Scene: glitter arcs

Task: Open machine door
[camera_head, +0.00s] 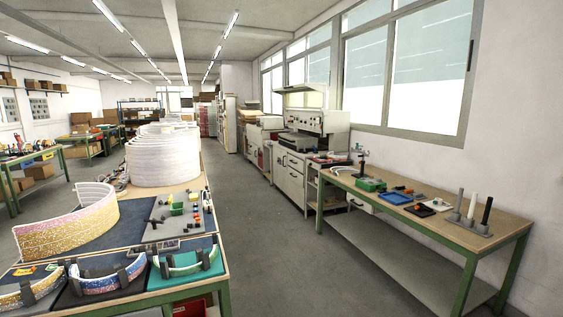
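A cream-coloured machine (291,178) stands along the right wall under the windows, at mid-distance. It has a flat raised top part, an upper panel with dark round details (307,119), and a cabinet front below. I cannot tell which part is its door, or whether a door stands open. A second pale machine (258,134) stands further back along the same wall. I also cannot make out a door state on it. Neither of my grippers is in view.
A green-framed table (505,219) at right holds a blue tray (394,198), a green box (370,184) and upright rods. A workbench (188,186) at left carries glittery arcs (68,230) and stacked white rings (163,155). The grey floor aisle (262,250) between them is clear.

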